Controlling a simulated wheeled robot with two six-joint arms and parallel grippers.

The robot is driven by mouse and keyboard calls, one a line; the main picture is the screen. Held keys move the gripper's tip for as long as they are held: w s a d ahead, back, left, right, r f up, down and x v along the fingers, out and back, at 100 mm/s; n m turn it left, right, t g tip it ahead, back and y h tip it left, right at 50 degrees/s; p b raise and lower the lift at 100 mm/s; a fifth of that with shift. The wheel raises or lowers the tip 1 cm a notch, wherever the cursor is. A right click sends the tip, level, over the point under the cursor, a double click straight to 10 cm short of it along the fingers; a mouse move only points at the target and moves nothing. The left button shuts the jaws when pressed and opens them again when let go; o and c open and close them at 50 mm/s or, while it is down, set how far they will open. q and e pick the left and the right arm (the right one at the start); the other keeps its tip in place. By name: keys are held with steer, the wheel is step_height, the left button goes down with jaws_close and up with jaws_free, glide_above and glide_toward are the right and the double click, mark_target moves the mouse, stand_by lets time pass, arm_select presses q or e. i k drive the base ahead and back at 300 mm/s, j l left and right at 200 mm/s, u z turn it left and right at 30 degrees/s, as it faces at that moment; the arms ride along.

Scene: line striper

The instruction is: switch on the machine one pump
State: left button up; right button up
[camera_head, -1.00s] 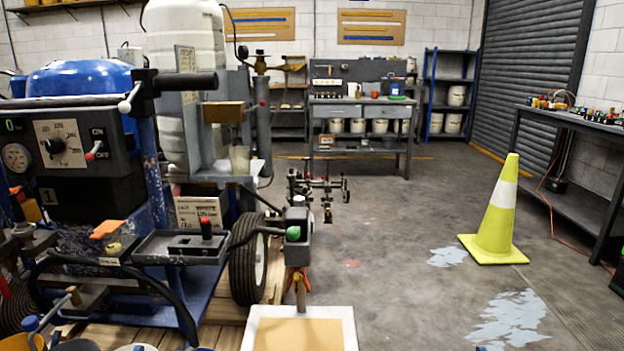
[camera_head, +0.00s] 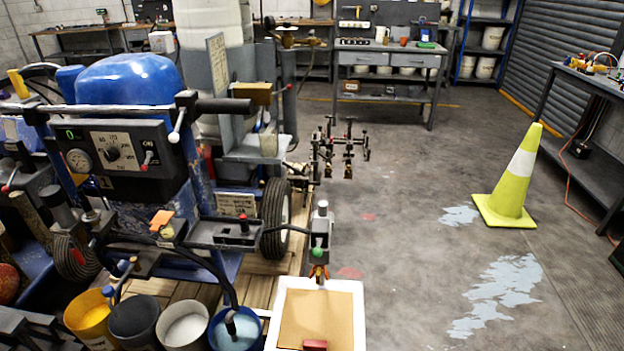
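The line striper, machine one, stands at the left with a blue tank cover (camera_head: 128,80) and a dark control panel (camera_head: 115,155) facing me. The toggle's exact position is too small to tell now. A mark that looks like "1" (camera_head: 103,182) is below the gauge. Neither of my grippers shows clearly in the view.
Yellow (camera_head: 87,318), dark (camera_head: 135,322), white (camera_head: 185,328) and blue (camera_head: 234,332) buckets stand before the machine. A white-edged tray (camera_head: 357,310) is right of them. A yellow cone (camera_head: 510,185) stands on mostly open floor at right. More equipment crowds the far left.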

mark_target(143, 166)
steer(key=u, duration=1.25)
